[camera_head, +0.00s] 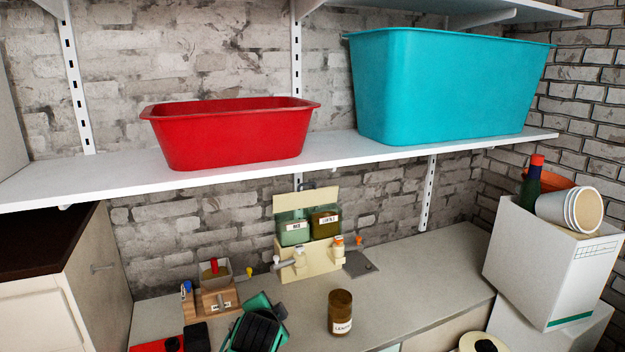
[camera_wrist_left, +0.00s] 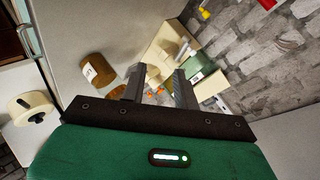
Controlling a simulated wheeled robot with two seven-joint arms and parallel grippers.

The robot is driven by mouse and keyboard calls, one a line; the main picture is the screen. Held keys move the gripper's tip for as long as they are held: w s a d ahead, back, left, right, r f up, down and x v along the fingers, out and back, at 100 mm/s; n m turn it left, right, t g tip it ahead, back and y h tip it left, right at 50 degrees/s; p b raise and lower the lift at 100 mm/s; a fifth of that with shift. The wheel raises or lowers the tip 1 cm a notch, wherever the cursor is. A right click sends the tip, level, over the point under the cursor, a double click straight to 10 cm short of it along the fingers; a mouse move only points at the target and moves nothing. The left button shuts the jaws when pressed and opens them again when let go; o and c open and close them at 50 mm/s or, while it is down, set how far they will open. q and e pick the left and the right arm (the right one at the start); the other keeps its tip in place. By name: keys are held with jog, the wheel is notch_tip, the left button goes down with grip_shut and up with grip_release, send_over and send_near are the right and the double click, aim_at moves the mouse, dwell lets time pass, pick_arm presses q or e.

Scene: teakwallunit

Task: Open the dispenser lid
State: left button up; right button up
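The cream dispenser (camera_head: 288,268) stands on the counter against the brick wall. It holds a green container (camera_head: 293,232) and a brown container (camera_head: 325,222), both labelled, with orange and white taps in front. A cream panel that looks like its lid (camera_head: 293,202) stands upright behind the containers, and their tops look uncovered. My left gripper (camera_head: 257,325) is low in the head view, in front and left of the dispenser, apart from it. In the left wrist view its two dark fingers (camera_wrist_left: 158,86) are spread with nothing seen between them; the dispenser (camera_wrist_left: 162,48) lies beyond. My right gripper is not seen.
A labelled brown jar (camera_head: 341,312) stands on the counter right of my left gripper. A wooden stand (camera_head: 217,297) with small items is to the left. A white shelf (camera_head: 335,153) with red (camera_head: 232,137) and turquoise (camera_head: 450,90) tubs overhangs the dispenser. A filled white box (camera_head: 545,265) is at right.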

pick_arm(q)
jog(key=s+a+f+n+g, duration=0.2)
jog(key=s+a+f+n, duration=0.15)
jog(key=s+f, duration=0.55)
jog(key=s+a+f+n+g, duration=0.25)
jog(key=s+a+f, duration=0.3)
jog(key=s, duration=0.75)
jog(key=s+a+f+n+g, duration=0.1)
jog(key=s+a+n+g, duration=0.1)
jog(key=s, duration=0.8)
jog(key=s+a+f+n+g, duration=0.1)
jog(key=s+a+n+g, duration=0.1)
jog(key=s, duration=0.7)
notch_tip(320, 180, down, 32)
jog(key=s+b, duration=0.1)
jog(key=s+a+f+g+b, duration=0.1)
jog(key=s+a+f, duration=0.1)
jog(key=s+f, duration=0.7)
jog(key=s+a+f+g, duration=0.1)
jog(key=s+f, duration=0.9)
jog(key=f, duration=0.2)
jog(key=shift+s+a+m+b, duration=0.2)
jog(key=shift+a+m+b, duration=0.15)
jog(key=shift+m, duration=0.05)
